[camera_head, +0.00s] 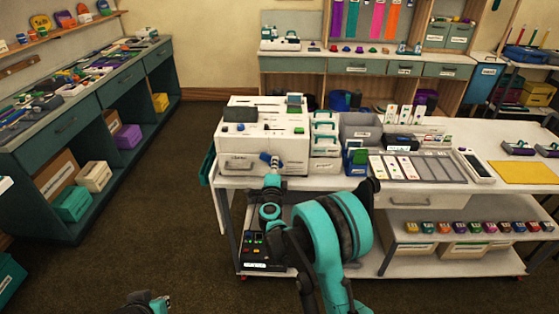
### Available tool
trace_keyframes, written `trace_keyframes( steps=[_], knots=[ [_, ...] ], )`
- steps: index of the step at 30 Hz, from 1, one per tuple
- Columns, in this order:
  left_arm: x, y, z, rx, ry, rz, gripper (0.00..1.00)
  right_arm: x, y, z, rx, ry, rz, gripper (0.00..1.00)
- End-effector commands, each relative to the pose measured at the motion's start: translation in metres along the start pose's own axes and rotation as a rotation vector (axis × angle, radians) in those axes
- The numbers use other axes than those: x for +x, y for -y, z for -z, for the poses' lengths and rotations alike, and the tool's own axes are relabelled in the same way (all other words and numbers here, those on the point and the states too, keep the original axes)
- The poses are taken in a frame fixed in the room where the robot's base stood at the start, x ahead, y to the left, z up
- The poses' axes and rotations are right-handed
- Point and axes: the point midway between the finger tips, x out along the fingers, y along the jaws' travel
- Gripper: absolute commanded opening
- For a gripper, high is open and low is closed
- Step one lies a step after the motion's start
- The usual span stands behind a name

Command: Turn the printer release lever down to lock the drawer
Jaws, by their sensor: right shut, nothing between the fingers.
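The white printer (237,143) stands on the left end of the white table, with a dark block and a small green screen on top. A drawer front with a label and handle shows low on its front face. A small blue piece (265,157), apparently the release lever, is at the printer's front right of that drawer. My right gripper (272,167) is shut and empty, right at the blue piece; I cannot tell whether they touch. The gripper partly hides the lever, so its angle is unclear. My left gripper (143,299) is at the bottom edge, cut off.
A control box with coloured buttons (262,247) is on the lower shelf. A dark green shelf unit (92,115) stands left, with open floor between.

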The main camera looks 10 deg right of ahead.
Motion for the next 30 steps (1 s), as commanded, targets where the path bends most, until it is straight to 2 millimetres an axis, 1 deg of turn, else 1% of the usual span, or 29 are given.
trace_keyframes(
  steps=[5,16,24,26,30],
  knots=[
    [0.0,0.0,0.0,0.0,0.0,0.0,0.0,0.0,0.0,0.0,0.0,0.0,0.0,0.0],
    [0.006,0.0,-0.004,0.0,0.0,0.0,0.0,0.0,-0.005,-0.009,0.0,0.001,0.0,0.0],
    [0.005,0.0,-0.004,0.0,0.0,0.0,0.0,0.0,-0.005,-0.009,0.0,0.0,0.0,0.0],
    [0.005,0.0,-0.004,0.0,0.0,0.0,0.0,-0.002,-0.005,-0.01,0.0,0.0,0.0,0.0],
    [0.007,0.0,-0.005,0.0,0.0,0.0,0.0,-0.011,-0.005,-0.01,0.0,0.001,0.0,0.0]
  ],
)
